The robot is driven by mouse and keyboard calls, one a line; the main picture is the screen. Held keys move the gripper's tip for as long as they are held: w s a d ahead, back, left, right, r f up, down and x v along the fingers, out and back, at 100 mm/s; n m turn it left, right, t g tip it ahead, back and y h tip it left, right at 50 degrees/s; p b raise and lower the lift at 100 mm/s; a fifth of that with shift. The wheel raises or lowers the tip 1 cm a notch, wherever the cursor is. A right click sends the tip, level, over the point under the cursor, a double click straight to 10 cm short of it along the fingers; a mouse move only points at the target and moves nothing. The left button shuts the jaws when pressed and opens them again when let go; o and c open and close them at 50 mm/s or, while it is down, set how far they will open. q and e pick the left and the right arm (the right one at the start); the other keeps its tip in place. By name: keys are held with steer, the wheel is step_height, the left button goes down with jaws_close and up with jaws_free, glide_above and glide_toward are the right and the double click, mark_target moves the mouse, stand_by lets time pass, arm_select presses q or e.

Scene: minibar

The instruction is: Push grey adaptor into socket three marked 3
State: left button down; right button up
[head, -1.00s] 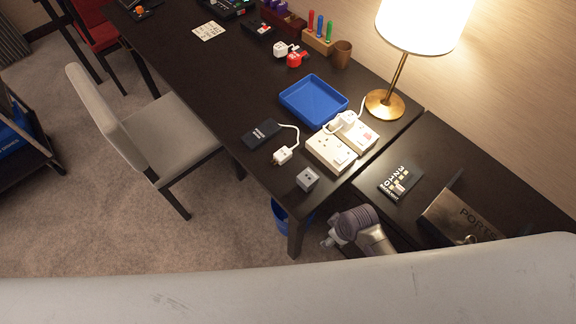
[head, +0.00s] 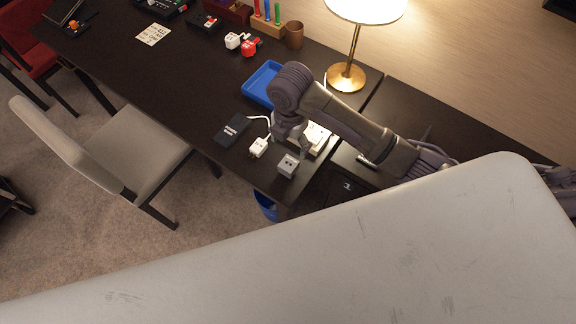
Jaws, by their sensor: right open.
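The grey adaptor (head: 288,165), a small box with dark holes on its face, sits on the dark desk near its front right corner. My right gripper (head: 291,143) reaches in from the right, points down and is open just behind the adaptor, with nothing seen between its fingers. I cannot tell whether a finger touches the adaptor. The white socket block (head: 318,137) is mostly hidden behind my right gripper and arm, and the marking 3 cannot be read. My left gripper is not in view.
A black box (head: 231,130) with a white cable and plug (head: 258,148) lies left of the adaptor. The blue tray (head: 258,84) is partly covered by my arm. A lit lamp (head: 347,76) stands behind. The desk's front edge is close to the adaptor.

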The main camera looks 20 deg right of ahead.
mark_target(288, 163)
step_height(288, 163, down, 8)
steer(key=shift+r+p, duration=0.1)
steer(key=shift+p, duration=0.25)
steer(key=shift+w+a+f+p, duration=0.1)
steer(key=shift+f+p, duration=0.45)
steer(key=shift+f, duration=2.15)
steer(key=c, duration=1.3)
steer(key=shift+r, duration=0.15)
